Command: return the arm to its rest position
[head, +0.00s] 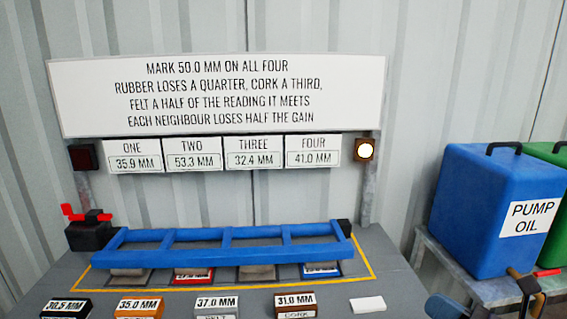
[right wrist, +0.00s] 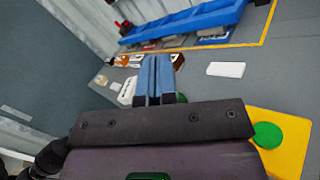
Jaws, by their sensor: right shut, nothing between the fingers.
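My right gripper (right wrist: 154,80) shows in the right wrist view with its two blue fingers side by side, shut and empty. Its fingers point over the bench toward the labelled blocks and a white tag. In the head view a blue part of my right gripper (head: 446,307) shows at the bottom edge, right of the white tag (head: 367,304). The rest of it is cut off or unclear there. My left gripper is not in view.
A blue frame (head: 225,243) spans several marked pads at the back. Labelled blocks (head: 138,307) line the bench front. The blue pump oil box (head: 477,215) stands right. A yellow box (right wrist: 297,135) with a green button is right of my gripper. The right lamp (head: 365,149) glows.

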